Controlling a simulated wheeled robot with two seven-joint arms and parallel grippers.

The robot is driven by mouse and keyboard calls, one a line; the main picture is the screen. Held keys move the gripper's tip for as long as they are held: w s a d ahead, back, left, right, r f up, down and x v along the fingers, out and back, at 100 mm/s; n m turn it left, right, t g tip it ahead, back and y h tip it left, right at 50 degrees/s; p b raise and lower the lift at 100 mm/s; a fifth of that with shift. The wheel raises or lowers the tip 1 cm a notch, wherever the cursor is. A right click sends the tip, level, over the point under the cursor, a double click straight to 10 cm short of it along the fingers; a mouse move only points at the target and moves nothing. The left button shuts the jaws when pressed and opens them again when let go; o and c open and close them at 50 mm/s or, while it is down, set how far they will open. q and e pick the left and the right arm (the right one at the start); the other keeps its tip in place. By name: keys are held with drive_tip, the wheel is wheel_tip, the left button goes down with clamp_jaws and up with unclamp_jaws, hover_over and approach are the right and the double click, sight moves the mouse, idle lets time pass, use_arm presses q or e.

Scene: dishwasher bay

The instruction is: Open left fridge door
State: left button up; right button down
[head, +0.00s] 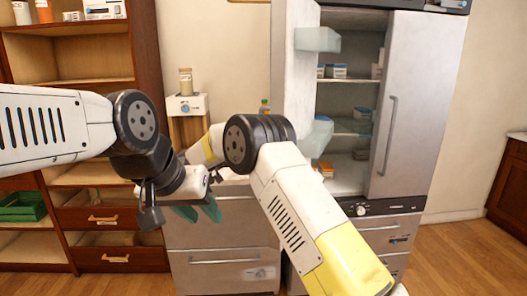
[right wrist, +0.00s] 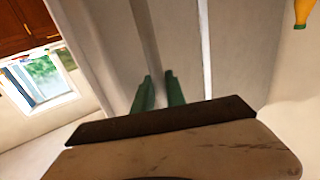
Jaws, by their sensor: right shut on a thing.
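The fridge's left door (head: 296,75) stands open, swung out to the left, with clear bins (head: 317,40) on its inner side. Shelves with small boxes show inside the fridge. My right arm reaches up in front of the lower door, and its gripper is hidden in the head view. In the right wrist view my right gripper (right wrist: 160,92) has its green fingers shut on an upright bar, the left door handle (right wrist: 143,35). My left gripper (head: 198,211) is empty, its teal fingers apart, in front of the drawer unit left of the fridge.
The fridge's right door (head: 425,100) is closed, with a vertical handle (head: 389,135). A wooden shelf unit (head: 145,60) stands at the left with a green crate (head: 22,207). Wooden floor is clear at the right.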

drive_tip(key=shift+w+a+r+g, duration=0.2)
drive_tip(key=shift+w+g, duration=0.1)
drive_tip(key=shift+w, duration=0.05)
drive_tip(key=c, duration=1.4)
unclamp_jaws()
drive_tip(key=shift+o, duration=0.2)
drive_tip(key=shift+f, duration=0.1)
